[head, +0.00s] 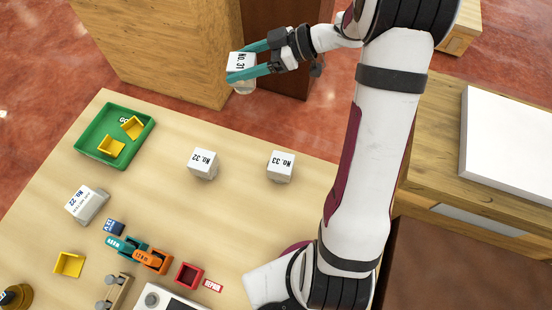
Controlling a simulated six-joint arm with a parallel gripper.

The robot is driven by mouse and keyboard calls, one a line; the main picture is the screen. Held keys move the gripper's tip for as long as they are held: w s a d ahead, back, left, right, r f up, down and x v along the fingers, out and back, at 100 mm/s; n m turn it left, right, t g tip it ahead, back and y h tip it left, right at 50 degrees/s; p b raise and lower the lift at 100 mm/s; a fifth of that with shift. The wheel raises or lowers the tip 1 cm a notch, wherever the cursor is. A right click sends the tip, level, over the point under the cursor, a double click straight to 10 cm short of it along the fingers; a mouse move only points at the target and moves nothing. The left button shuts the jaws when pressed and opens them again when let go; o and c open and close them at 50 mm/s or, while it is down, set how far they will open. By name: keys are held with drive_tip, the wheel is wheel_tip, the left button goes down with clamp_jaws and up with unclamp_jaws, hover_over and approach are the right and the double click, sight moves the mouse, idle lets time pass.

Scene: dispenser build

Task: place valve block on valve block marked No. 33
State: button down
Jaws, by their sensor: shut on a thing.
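My gripper (256,61) is at the top of the head view, with its teal fingers shut on a white valve block marked No. 31 (240,64). The block is held in the air, off the far edge of the table in the picture. The valve block marked No. 33 (281,167) stands on the table, right of centre, with nothing on its top. Another white block marked No. 32 (203,164) stands to its left, apart from it. My gripper is above and left of the No. 33 block in the picture.
A green tray (82,143) with two yellow pieces lies at the left. A white block marked No. 22 (86,205), teal and orange parts (152,261), a red box (189,276) and a yellow box (69,264) stand at the front left. Bare table surrounds the No. 32 and No. 33 blocks.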

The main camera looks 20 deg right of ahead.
drive_tip(key=s+d+r+n+g, duration=0.1)
drive_tip(key=s+d, duration=0.4)
drive_tip(key=s, duration=0.7)
drive_tip(key=s+d, duration=0.5)
drive_tip(key=s, duration=0.7)
hover_over(281, 162)
wheel_tip(281, 162, down, 10)
drive_tip(key=shift+f, duration=0.25)
drive_tip(key=shift+f, duration=0.1)
unclamp_jaws()
